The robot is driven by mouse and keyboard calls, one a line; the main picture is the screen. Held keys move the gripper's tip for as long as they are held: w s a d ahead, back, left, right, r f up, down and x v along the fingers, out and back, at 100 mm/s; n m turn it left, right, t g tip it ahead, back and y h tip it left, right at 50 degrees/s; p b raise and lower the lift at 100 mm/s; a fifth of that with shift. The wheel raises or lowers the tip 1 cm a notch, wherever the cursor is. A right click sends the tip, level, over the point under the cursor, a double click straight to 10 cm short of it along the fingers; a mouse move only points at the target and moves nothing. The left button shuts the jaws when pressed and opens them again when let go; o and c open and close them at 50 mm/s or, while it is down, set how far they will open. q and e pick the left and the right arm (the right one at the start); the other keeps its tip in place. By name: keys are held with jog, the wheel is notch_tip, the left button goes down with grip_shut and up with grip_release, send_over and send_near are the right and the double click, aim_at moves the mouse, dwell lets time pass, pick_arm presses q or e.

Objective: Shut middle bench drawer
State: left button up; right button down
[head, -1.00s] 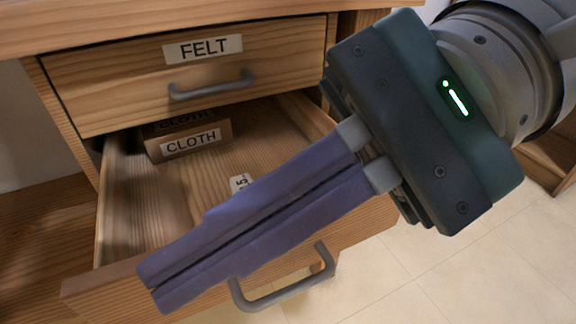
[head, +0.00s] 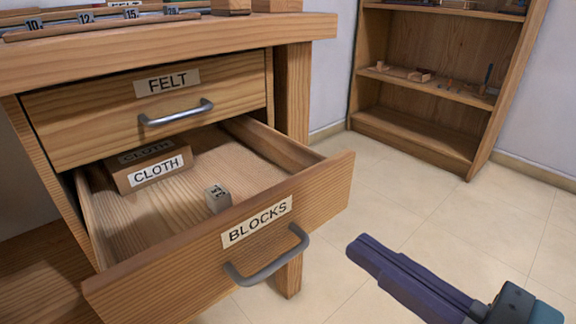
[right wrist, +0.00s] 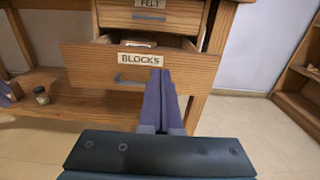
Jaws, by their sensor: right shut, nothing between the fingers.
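The bench drawer labelled BLOCKS (head: 330,190) stands pulled well out, below the closed FELT drawer (head: 90,112). Its grey bar handle (head: 268,268) is on the front panel. Inside lie a CLOTH box (head: 152,170) at the back and a small numbered block (head: 218,198). My right gripper (head: 362,250) is shut and empty, low and to the right of the drawer front, apart from it in the head view. In the right wrist view its fingers (right wrist: 159,76) point toward the BLOCKS drawer front (right wrist: 190,68).
A bookshelf (head: 420,140) stands at the back right. Tiled floor (head: 400,200) lies clear between bench and bookshelf. A small jar (right wrist: 41,95) sits on the bench's lower shelf.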

aim_at(285, 195)
jog(key=x, duration=0.8)
jog(key=shift+s, duration=0.1)
pick_arm(q)
jog(key=shift+a+f, duration=0.25)
jog(key=shift+f, duration=0.1)
pick_arm(e)
jog(key=shift+w+a, duration=0.4)
pick_arm(q)
jog(key=shift+f+b, duration=0.1)
jog(key=shift+b, duration=0.25)
pick_arm(e)
jog(key=shift+w, duration=0.15)
